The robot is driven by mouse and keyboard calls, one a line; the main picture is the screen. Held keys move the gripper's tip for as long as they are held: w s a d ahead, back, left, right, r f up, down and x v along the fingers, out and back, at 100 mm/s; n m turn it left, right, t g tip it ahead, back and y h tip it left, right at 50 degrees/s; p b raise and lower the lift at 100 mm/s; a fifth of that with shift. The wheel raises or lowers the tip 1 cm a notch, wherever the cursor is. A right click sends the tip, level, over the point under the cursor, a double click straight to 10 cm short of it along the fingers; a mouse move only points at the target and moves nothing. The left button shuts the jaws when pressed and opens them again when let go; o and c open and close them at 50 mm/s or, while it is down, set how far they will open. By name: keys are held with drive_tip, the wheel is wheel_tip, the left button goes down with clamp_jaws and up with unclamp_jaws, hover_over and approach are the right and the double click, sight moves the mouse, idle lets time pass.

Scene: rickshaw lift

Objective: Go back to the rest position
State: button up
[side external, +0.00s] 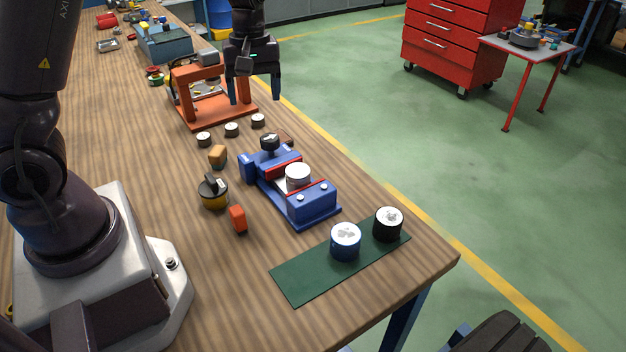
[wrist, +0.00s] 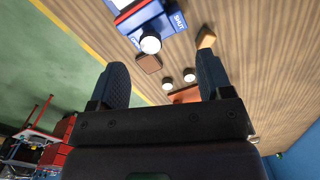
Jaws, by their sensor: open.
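My gripper (side external: 254,90) is open and empty. It hangs in the air above the far part of the bench, in front of the orange frame press (side external: 205,118) in the side view. In the wrist view its two dark fingers (wrist: 161,85) are spread wide with nothing between them but bench and floor behind. The blue vise (side external: 312,204) lies on the bench nearer the camera, well apart from my gripper, with a white-topped round piece (side external: 298,175) in it. It also shows at the top of the wrist view (wrist: 166,22).
A dark green mat (side external: 300,280) at the near corner bears a blue cylinder (side external: 345,242) and a black cylinder (side external: 388,224). Several small white-topped discs, an orange block (side external: 238,219) and a yellow-black round item (side external: 213,193) lie around the vise. A red cabinet (side external: 455,45) stands beyond the bench.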

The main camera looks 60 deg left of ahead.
drive_tip(key=s+d+r+m+t, duration=0.6)
drive_tip(key=s+d+r+m, duration=0.7)
drive_tip(key=s+r+m, duration=0.1)
drive_tip(key=shift+s+d, duration=0.25)
drive_tip(key=shift+s, duration=0.35)
